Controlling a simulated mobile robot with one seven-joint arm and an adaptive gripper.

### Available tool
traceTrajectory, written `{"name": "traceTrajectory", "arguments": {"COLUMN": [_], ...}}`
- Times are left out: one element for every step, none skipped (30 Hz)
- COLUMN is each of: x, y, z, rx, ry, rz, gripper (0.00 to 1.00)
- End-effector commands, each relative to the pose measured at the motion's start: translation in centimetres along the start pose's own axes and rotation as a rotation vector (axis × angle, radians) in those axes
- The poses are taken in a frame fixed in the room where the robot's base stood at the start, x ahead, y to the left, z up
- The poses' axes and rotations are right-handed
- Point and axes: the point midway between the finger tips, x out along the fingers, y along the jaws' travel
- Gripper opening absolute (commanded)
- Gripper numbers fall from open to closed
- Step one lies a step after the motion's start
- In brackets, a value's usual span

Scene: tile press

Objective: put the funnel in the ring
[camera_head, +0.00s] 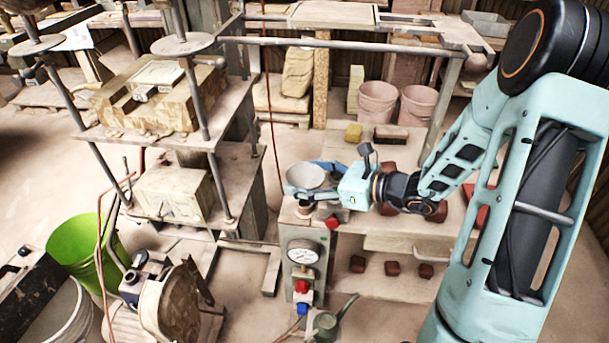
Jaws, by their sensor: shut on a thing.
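The funnel (306,177) is a pale grey, round, bowl-like piece, seen from above with its wide mouth up. My gripper (312,180) comes in from the right and is shut on it, with blue fingers at its far and near sides. The funnel is over the top of the narrow cabinet with the gauge. A small brownish round piece (304,209) shows just below the funnel in the picture; I cannot tell whether it is the ring or the funnel's lower part. I cannot pick out the ring for certain.
The cabinet's gauge (304,254) and red knob (332,222) are close below my gripper. The tile press (160,100) with its posts stands left. A low table (395,282) with red blocks lies right. Pink buckets (377,101) stand behind, and a green bin (88,248) stands left.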

Motion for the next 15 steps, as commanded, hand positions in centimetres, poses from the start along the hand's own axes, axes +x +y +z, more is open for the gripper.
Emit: {"name": "traceTrajectory", "arguments": {"x": [0.2,0.3,0.4,0.5,0.6,0.7,0.7,0.8,0.9,1.0,1.0,1.1,1.1,1.2,1.2], "y": [0.0,0.0,0.0,0.0,0.0,0.0,0.0,0.0,0.0,0.0,0.0,0.0,0.0,0.0,0.0], "z": [-0.7,-1.0,-1.3,-1.5,-1.8,-2.1,-2.3,-2.5,-2.8,-3.0,-3.2,-3.5,-3.6,-3.8,-3.9], "rx": [0.000,0.001,0.001,0.001,0.001,0.001,0.001,0.001,0.001,0.001,0.001,0.001,0.001,0.001,0.000], "ry": [0.000,0.000,0.000,0.000,0.000,0.000,0.000,0.000,0.000,0.000,0.000,0.000,0.000,0.000,0.000], "rz": [0.000,0.000,0.000,0.000,0.000,0.000,0.000,0.000,0.000,0.000,0.000,0.000,0.000,0.000,0.000], "gripper": [0.41,0.41,0.41,0.41,0.41,0.41,0.41,0.41,0.41,0.41,0.41,0.41,0.41,0.41,0.41]}}
